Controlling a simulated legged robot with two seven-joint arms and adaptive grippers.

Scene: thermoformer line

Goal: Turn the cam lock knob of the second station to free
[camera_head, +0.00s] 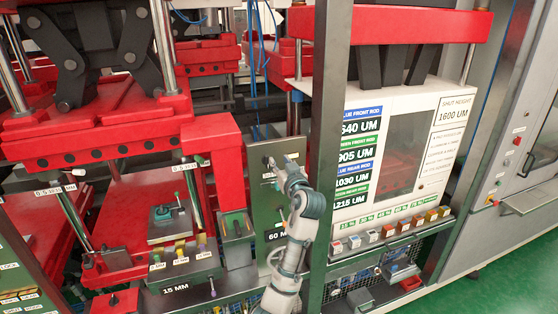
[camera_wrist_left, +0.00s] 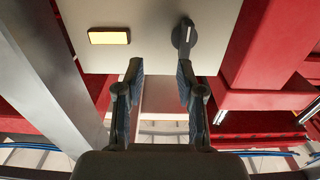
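My left gripper (camera_head: 272,170) is in front of a grey upright panel (camera_head: 291,158) in the middle of the head view. In the left wrist view, the gripper (camera_wrist_left: 161,76) is open, with nothing between its fingers. The gripper looks apart from the knob. The knob is too small and partly covered in the head view to read its setting. Which station it belongs to cannot be told. My right gripper is not in view.
A yellow rectangle (camera_wrist_left: 109,36) is on the panel, left of the knob. A dark upright post (camera_head: 326,140) stands close to the right of my left arm. Red press parts (camera_head: 120,125) fill the left side. A white cabinet (camera_head: 440,150) with a row of coloured blocks stands right.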

